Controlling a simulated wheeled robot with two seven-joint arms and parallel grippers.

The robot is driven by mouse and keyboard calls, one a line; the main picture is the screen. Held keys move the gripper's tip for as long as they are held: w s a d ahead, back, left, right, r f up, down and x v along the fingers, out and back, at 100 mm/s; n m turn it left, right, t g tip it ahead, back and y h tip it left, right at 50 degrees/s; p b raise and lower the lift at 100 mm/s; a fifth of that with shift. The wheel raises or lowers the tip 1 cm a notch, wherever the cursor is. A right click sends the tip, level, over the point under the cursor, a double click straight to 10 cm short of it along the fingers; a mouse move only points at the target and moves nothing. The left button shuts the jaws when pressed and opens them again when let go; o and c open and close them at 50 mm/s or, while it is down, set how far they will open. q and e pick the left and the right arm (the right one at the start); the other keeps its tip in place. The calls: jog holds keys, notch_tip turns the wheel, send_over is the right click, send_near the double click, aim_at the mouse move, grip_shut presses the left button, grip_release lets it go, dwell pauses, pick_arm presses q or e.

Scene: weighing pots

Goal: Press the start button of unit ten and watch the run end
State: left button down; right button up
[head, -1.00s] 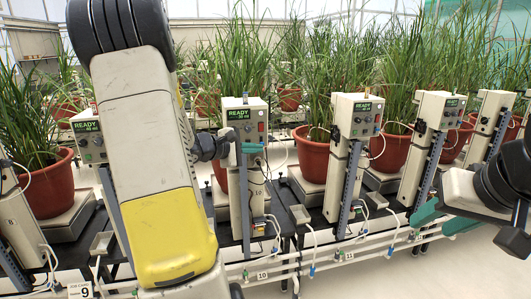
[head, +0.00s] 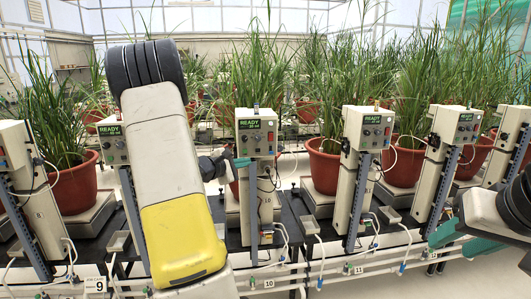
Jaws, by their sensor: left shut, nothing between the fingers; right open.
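Unit ten (head: 256,120) is a cream control box on a post, marked 10 on the post and on a rail tag (head: 268,283). Its green display (head: 249,124) reads READY, with a second line too small to read surely. My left gripper (head: 243,162), with teal fingertips, is shut and empty at the lower left of the box; contact cannot be told. My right gripper (head: 447,236) is open, low at the right, partly hidden by its own arm.
Similar units stand either side, including unit eleven (head: 366,128) and one behind my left arm (head: 115,129) with a READY display. Potted plants (head: 323,168) stand behind on scales. White pipes and hoses (head: 330,262) run along the front. Open floor lies at lower right.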

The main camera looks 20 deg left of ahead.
aim_at(243, 155)
pick_arm(q)
jog(key=shift+w+a, duration=0.6)
jog(key=shift+w, duration=0.4)
jog(key=shift+w+a, duration=0.65)
jog(key=shift+w, duration=0.4)
jog(key=shift+w+a, duration=0.6)
jog(key=shift+w, duration=0.4)
jog(key=shift+w, duration=0.1)
jog(key=shift+w+a, duration=0.25)
jog(key=shift+w+a, duration=0.15)
jog(key=shift+w, duration=0.15)
dwell(0.3)
jog(key=shift+s, duration=0.15)
jog(key=shift+s+d, duration=0.4)
jog(key=shift+s, duration=0.1)
jog(key=s+d, duration=0.1)
jog(key=s, duration=0.2)
jog(key=s+d, duration=0.1)
jog(key=shift+s+d, duration=0.15)
jog(key=shift+d, duration=0.15)
dwell(0.3)
